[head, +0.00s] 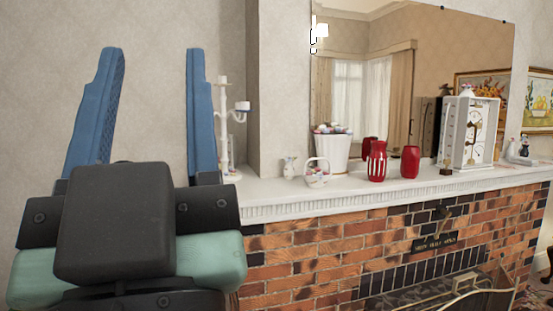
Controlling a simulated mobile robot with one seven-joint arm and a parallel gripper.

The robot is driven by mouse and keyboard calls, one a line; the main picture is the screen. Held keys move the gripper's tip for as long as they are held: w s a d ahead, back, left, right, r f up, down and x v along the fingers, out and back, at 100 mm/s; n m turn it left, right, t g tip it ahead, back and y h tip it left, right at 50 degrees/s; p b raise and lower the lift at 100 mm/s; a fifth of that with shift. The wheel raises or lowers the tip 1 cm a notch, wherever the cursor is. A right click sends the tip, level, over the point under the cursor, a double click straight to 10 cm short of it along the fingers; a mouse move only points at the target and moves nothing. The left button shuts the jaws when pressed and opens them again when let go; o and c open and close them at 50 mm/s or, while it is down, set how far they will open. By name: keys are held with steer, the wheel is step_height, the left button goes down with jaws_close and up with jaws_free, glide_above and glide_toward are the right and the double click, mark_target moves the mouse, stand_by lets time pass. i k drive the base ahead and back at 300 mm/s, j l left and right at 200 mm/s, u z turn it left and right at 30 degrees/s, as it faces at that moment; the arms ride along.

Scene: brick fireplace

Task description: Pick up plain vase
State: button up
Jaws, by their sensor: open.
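The plain vase (410,162) is solid red and stands upright on the white mantel shelf (270,192). Just to its left stands a red vase with white vertical stripes (376,164), with a small gap between them. My gripper (153,52) is at the left of the head view, its two blue fingers pointing up and spread wide apart. Nothing is between the fingers. The gripper is well to the left of the plain vase and nearer the camera, not touching it.
The shelf also holds a candle holder (224,130), a small white basket (317,175), a white bucket (331,153) and a white clock (470,133). A large mirror (440,50) stands behind them. The brick fireplace (320,235) is below.

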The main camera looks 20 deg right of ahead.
mark_target(410, 156)
steer(key=i+l+z, duration=0.25)
steer(key=i+l, duration=0.15)
steer(key=l, duration=0.2)
steer(key=i+l+z, duration=0.2)
steer(key=i+l, duration=0.25)
steer(key=i+l+z, duration=0.25)
steer(key=i+l, duration=0.25)
steer(key=i+l+z, duration=0.2)
steer(key=i+l, duration=0.15)
steer(key=i, duration=0.15)
steer(key=i+l+z, duration=0.25)
steer(key=i, duration=0.3)
